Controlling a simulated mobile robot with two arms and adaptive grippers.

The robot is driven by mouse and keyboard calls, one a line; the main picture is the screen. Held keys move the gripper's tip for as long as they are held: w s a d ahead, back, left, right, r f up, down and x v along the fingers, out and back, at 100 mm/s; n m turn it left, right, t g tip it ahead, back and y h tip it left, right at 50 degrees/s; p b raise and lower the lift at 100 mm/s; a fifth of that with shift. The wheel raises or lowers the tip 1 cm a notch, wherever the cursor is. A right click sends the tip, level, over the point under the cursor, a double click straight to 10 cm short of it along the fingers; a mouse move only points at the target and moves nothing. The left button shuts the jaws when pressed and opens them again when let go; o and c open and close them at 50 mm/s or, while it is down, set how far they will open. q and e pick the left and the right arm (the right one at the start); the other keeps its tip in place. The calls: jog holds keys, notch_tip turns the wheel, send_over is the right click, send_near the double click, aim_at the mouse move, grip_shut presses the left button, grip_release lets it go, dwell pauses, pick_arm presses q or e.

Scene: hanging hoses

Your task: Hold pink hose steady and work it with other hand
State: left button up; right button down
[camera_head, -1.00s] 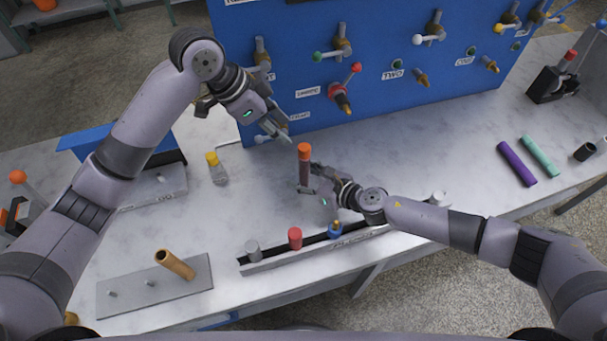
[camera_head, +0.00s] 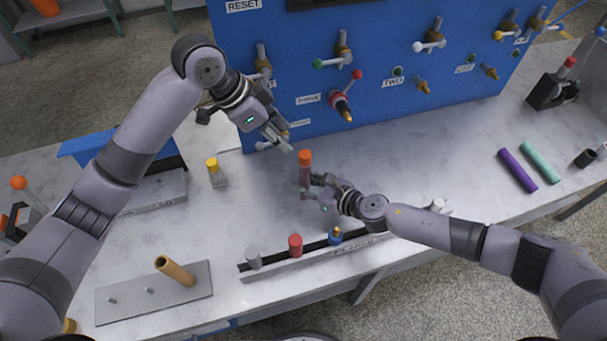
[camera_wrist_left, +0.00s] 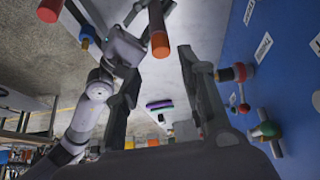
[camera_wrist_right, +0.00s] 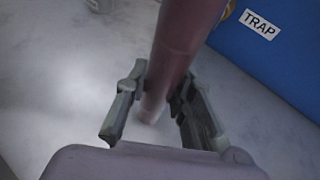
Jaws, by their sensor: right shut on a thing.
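The pink hose (camera_head: 305,176) looks like a short dusky-pink tube with an orange end (camera_head: 305,157), standing roughly upright above the bench. My right gripper (camera_head: 309,189) is shut around its lower part. In the right wrist view the hose (camera_wrist_right: 180,45) passes between the two fingers (camera_wrist_right: 157,108). My left gripper (camera_head: 283,143) is empty, just above and left of the orange end, and apart from it. In the left wrist view its fingers (camera_wrist_left: 165,75) are spread, with the orange-ended tube (camera_wrist_left: 158,30) beyond them.
A blue panel (camera_head: 300,60) with valves and nozzles stands behind, close to my left gripper. In front lies a rail (camera_head: 320,262) with several coloured caps. A yellow-capped bottle (camera_head: 216,175) stands left. Purple (camera_head: 517,170) and teal (camera_head: 540,159) tubes lie right.

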aim_at(305, 153)
pick_arm(q)
jog(key=shift+o, duration=0.6)
jog(key=shift+d+r, duration=0.2)
jog(key=shift+d, duration=0.15)
jog(key=shift+o, duration=0.2)
jog(key=d, duration=0.1)
jog(key=d+r+y, duration=0.1)
jog(key=g+y, duration=0.1)
jog(key=shift+w+d+r, duration=0.3)
jog(key=shift+w+d, duration=0.1)
jog(key=f, duration=0.3)
jog(key=d+f+y, duration=0.1)
jog(key=f, duration=0.3)
jog(key=w+d+f+y, duration=0.1)
jog(key=f, duration=0.2)
jog(key=shift+f, duration=0.3)
jog(key=shift+c, duration=0.4)
grip_shut()
